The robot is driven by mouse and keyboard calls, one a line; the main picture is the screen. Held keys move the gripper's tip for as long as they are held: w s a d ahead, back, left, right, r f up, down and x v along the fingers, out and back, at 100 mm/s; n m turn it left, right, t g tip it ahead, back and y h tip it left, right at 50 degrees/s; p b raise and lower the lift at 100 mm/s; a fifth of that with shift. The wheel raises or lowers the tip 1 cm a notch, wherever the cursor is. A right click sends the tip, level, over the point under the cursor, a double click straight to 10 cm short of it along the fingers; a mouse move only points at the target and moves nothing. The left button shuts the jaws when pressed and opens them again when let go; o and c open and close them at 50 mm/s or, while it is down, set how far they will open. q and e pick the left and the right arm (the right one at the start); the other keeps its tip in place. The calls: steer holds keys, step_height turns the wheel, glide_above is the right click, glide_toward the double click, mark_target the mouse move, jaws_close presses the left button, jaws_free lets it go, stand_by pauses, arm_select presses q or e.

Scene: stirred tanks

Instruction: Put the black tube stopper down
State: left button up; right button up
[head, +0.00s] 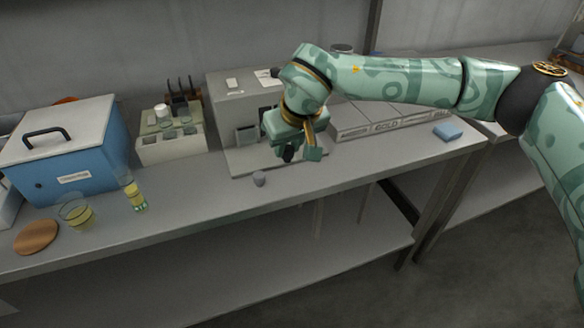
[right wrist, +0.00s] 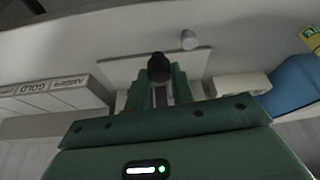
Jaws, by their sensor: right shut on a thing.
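The black tube stopper (right wrist: 159,68) is between the fingertips of my right gripper (right wrist: 160,82) in the right wrist view. In the head view my right gripper (head: 298,150) points down over the bench, in front of the grey machine, and the dark stopper (head: 288,155) shows at its fingertips. The gripper is shut on the stopper and appears to hold it above the bench top (head: 340,165). My left gripper is not in view.
A small grey stopper (head: 259,178) stands on the bench, left of my right gripper. Behind are a grey machine (head: 228,100), a tube rack (head: 170,148) and boxes marked GOLD (head: 385,126). A blue box (head: 70,150), beaker (head: 77,213) and yellow-filled vial (head: 136,196) stand left.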

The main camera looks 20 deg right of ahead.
steer(key=w+f, duration=0.1)
steer(key=w+d+f+b, duration=0.1)
steer(key=f, duration=0.2)
steer(key=shift+w+d+f, duration=0.3)
steer(key=shift+w+d, duration=0.05)
steer(key=shift+w, duration=0.05)
steer(key=f, duration=0.1)
steer(key=f+b, duration=0.2)
steer(key=f, duration=0.1)
steer(key=shift+w+d, duration=0.25)
steer(key=shift+w, duration=0.05)
steer(key=shift+r, duration=0.15)
steer(key=o, duration=1)
steer(key=shift+c, duration=0.2)
arm_select(q)
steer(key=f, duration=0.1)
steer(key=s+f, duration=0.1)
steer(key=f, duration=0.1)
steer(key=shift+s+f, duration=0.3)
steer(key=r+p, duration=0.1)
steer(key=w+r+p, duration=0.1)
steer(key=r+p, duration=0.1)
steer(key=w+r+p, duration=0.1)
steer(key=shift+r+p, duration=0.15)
steer(key=shift+p, duration=0.15)
arm_select(e)
steer(key=v, duration=1.2)
